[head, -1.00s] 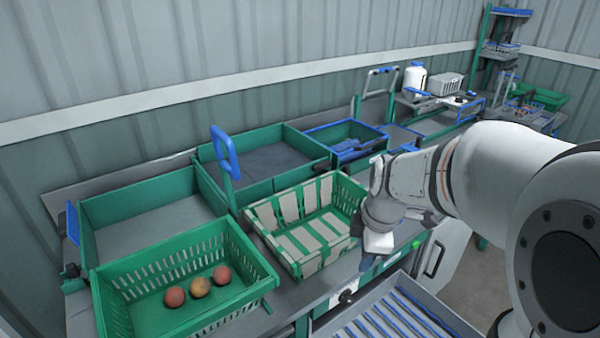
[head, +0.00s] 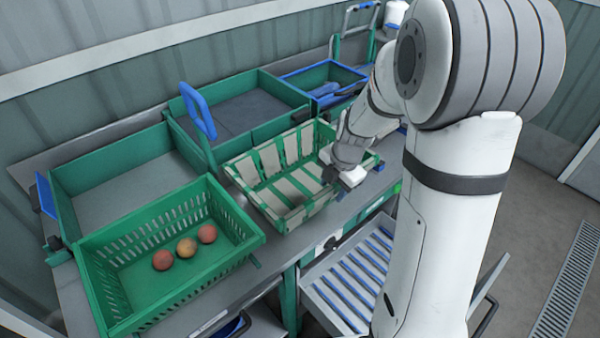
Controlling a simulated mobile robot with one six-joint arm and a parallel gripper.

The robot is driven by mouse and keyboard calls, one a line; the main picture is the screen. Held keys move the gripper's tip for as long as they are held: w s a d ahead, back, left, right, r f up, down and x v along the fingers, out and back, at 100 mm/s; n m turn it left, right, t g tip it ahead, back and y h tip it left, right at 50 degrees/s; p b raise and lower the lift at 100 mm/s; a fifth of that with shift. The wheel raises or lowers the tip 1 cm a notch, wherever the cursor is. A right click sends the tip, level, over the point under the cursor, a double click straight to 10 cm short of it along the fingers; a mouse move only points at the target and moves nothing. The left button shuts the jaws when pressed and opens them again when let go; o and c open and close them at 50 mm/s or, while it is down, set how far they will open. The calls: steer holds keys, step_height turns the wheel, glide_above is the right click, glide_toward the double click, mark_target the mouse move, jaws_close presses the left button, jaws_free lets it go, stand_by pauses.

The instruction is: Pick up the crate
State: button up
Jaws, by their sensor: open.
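A green crate with cream slats (head: 290,212) stands empty on the bench in the middle of the head view. My gripper (head: 340,180) is open at its right end, close to the right wall. My gripper and arm hide part of that wall, and I cannot tell whether a finger touches it or reaches over its rim. A second, solid green crate (head: 112,292) with slotted walls stands at the front left.
Green-walled bins (head: 110,150) line the back of the bench, with a blue upright handle (head: 198,110) between them. A blue-rimmed bin (head: 322,75) stands behind my gripper. A tray with blue rollers (head: 350,283) lies below the bench's front edge.

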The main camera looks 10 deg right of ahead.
steer(key=shift+x, duration=1)
jaws_close()
steer(key=shift+r, duration=0.1)
